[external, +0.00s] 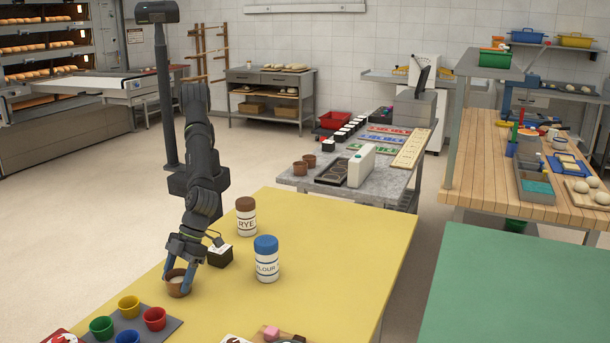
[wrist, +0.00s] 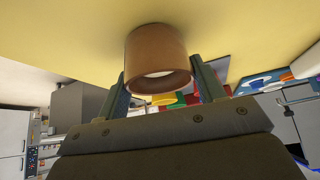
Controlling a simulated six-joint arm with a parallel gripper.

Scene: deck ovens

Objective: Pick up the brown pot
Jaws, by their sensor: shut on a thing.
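The brown pot (external: 177,287) is at the left part of the yellow table, with a pale inside. My gripper (external: 178,279) reaches down to it from above, with a finger on each side. In the wrist view the pot (wrist: 158,58) sits between the two fingers of my gripper (wrist: 160,85), which are shut on its sides. I cannot tell whether the pot's base still touches the table.
A grey tray (external: 172,325) with green, yellow, red and blue cups lies just in front of the pot. A dark box (external: 219,257), the RYE jar (external: 246,218) and the FLOUR jar (external: 266,260) stand to the right. The yellow table (external: 340,250) is clear further right.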

